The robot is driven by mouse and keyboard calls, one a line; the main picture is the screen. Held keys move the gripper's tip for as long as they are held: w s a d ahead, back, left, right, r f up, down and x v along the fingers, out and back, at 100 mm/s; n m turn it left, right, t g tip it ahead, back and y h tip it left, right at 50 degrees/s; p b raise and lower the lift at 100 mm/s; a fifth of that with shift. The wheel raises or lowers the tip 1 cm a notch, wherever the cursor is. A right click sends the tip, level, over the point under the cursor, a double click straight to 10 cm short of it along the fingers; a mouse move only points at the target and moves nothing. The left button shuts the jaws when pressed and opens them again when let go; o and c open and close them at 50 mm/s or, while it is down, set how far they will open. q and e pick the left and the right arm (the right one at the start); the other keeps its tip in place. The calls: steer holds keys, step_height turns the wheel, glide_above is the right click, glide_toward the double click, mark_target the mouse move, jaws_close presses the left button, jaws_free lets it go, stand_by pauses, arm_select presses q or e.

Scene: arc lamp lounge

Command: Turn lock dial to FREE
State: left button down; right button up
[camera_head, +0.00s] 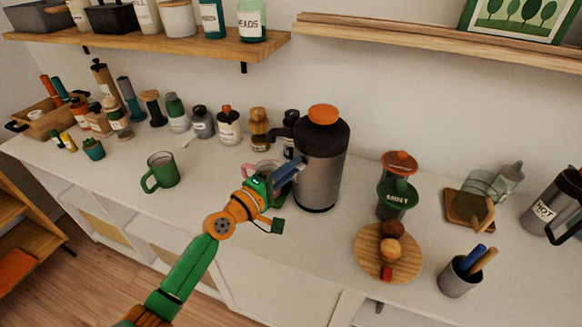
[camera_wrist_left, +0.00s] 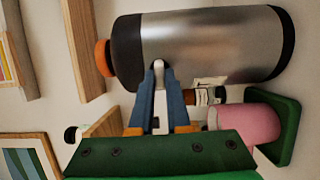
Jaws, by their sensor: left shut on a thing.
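A brushed-steel dispenser (camera_head: 318,170) with a dark collar and an orange top (camera_head: 323,113) stands upright on the counter. It lies sideways across the left wrist view (camera_wrist_left: 215,45), with its orange top (camera_wrist_left: 102,58) at the left. My left gripper (camera_head: 298,166) is at the dispenser's front left side, below the dark spout (camera_head: 281,132). Its blue fingers (camera_wrist_left: 159,85) are shut on a small light grey piece (camera_wrist_left: 158,68) by the dark collar. I cannot tell whether this piece is the lock dial. No FREE mark is readable. My right gripper is out of view.
A pink mug (camera_wrist_left: 248,121) is close beside my left gripper. A green mug (camera_head: 161,171) stands to the left. Several jars line the wall behind. A green MINT container (camera_head: 396,195) and a round wooden board (camera_head: 368,258) are to the right.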

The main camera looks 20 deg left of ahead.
arm_select(q)
steer(key=shift+r, duration=0.1)
stand_by(0.4)
steer(key=c, duration=0.9)
jaws_free()
steer(key=shift+d, duration=0.1)
steer(key=v, duration=0.7)
steer(key=shift+b, duration=0.35)
